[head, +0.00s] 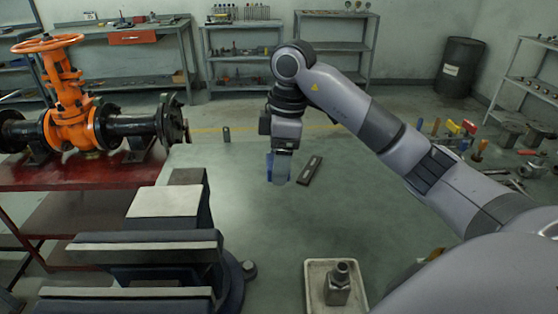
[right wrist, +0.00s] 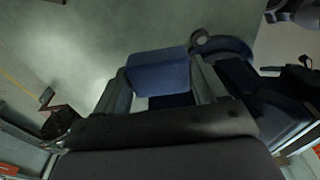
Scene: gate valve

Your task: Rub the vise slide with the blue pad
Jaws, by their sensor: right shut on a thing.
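The grey-black vise (head: 145,247) stands at the lower left of the head view, with its jaws nearest me and a pale flat top (head: 165,202) behind them. I cannot tell for sure which part is the slide. My right gripper (head: 281,166) is shut on the blue pad (head: 270,165), to the right of the vise and apart from it. In the right wrist view the blue pad (right wrist: 160,75) sits between the two fingers, and dark parts of the vise (right wrist: 270,97) show to the right. My left gripper is not in view.
A dark flat bar (head: 309,170) lies just right of the gripper. A pale tray (head: 315,297) with a metal fitting (head: 338,287) is at the front. An orange valve (head: 72,115) stands on a red table (head: 90,178) at left. Tools lie at right. The bench middle is clear.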

